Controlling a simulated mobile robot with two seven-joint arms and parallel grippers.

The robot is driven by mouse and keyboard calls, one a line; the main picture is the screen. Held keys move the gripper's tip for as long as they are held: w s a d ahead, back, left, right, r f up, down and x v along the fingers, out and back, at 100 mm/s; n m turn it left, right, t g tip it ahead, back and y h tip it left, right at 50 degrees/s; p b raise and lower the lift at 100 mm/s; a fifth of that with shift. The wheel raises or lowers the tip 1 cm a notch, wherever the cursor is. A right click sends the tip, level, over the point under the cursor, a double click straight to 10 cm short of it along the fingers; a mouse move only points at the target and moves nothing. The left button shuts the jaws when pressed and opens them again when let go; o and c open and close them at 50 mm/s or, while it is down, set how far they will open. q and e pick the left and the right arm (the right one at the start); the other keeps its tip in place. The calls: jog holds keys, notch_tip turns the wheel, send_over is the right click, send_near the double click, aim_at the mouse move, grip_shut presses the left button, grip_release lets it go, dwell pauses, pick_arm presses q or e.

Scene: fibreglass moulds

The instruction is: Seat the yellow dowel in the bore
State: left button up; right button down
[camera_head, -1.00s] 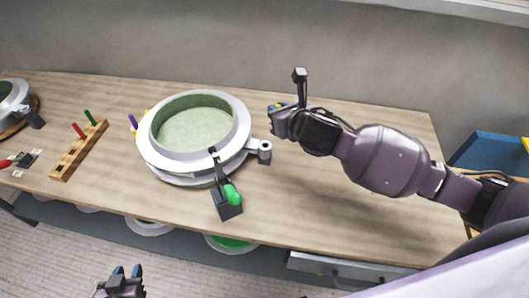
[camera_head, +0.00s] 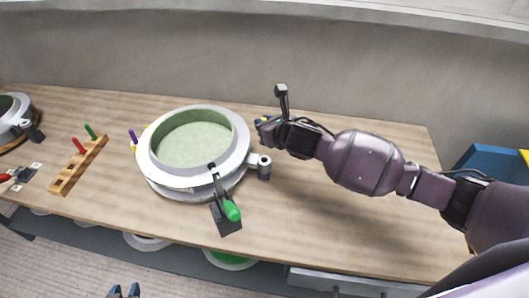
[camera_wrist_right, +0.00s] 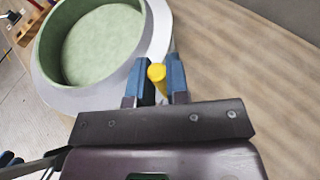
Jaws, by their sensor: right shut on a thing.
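The yellow dowel (camera_wrist_right: 157,73) is between the blue fingers of my right gripper (camera_wrist_right: 158,82), which is shut on it. In the head view my right gripper (camera_head: 262,124) is just right of the round mould (camera_head: 240,148), behind its side lug. The lug (camera_head: 264,163) has a dark round hole in its top, seemingly the bore. The dowel's lower end is hidden, and the gripper looks apart from the lug. In the wrist view the lug is not visible.
A green-handled clamp (camera_head: 229,212) stands at the mould's front. A wooden rack (camera_head: 68,180) holds a red and a green dowel at the left. A purple dowel (camera_head: 132,137) shows left of the mould. The bench (camera_head: 340,225) is clear on the right.

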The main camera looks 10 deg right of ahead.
notch_tip(320, 180, down, 11)
jog(key=shift+b, duration=0.4)
jog(key=shift+f, duration=0.2)
jog(key=c, duration=1.1)
grip_release()
jog(key=shift+r, duration=0.15)
